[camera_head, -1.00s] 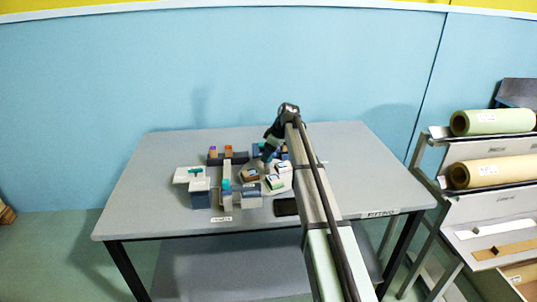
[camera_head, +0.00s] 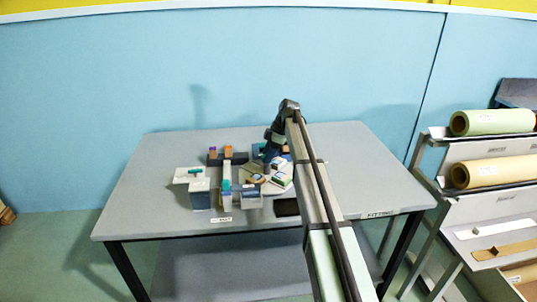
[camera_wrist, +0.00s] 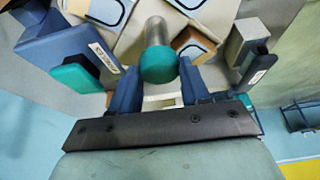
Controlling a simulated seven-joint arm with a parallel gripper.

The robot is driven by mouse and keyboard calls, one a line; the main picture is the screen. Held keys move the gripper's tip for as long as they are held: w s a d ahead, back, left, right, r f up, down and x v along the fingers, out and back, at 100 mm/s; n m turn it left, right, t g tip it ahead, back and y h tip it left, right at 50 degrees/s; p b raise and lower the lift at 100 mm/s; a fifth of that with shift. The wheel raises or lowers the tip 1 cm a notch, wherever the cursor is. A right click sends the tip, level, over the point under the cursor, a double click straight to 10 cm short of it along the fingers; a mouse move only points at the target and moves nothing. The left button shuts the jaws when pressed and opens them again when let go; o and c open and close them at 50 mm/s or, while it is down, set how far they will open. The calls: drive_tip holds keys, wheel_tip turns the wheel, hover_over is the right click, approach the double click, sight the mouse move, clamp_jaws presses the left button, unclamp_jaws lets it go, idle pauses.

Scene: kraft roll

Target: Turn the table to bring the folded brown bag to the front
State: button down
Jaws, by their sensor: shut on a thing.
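My gripper (camera_wrist: 158,72) is shut on a teal-capped knob (camera_wrist: 159,64) on a metal post; its blue fingers are on both sides of the cap. In the head view my gripper (camera_head: 271,152) is low over the small turning table (camera_head: 278,190), at the back right of the block group. A brown item with a pale, dark-outlined top (camera_wrist: 194,46) lies just beyond the knob in the wrist view. In the head view a brown item (camera_head: 256,179) is at the front left of the turning table. I cannot tell which is the folded bag.
A labelled blue block (camera_wrist: 75,52) and a grey block (camera_wrist: 245,42) flank the knob. A dark flat pad (camera_head: 286,207) lies in front. The right side of the grey worktable (camera_head: 365,160) is clear.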

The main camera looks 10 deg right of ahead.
drive_tip(key=shift+w+n+g, duration=0.1)
drive_tip(key=shift+n+g, duration=0.35)
drive_tip(key=shift+n, duration=0.75)
drive_tip(key=shift+w+n+g, duration=0.1)
drive_tip(key=shift+n+g, duration=0.35)
drive_tip(key=shift+n, duration=0.75)
drive_tip(key=shift+n+g+h, duration=0.5)
drive_tip(key=shift+n, duration=1.7)
drive_tip(key=c, duration=0.5)
unclamp_jaws()
drive_tip(key=shift+a, duration=0.1)
drive_tip(key=shift+c, duration=0.2)
drive_tip(key=shift+r, duration=0.15)
drive_tip(key=shift+w+d+r, duration=0.2)
drive_tip(key=shift+w+r, duration=0.05)
drive_tip(key=shift+r, duration=0.25)
drive_tip(key=w+d+r, duration=0.3)
drive_tip(key=w+d, duration=0.6)
drive_tip(key=shift+w+d+r, duration=0.15)
drive_tip(key=shift+w+d, duration=0.05)
drive_tip(key=shift+d, duration=0.05)
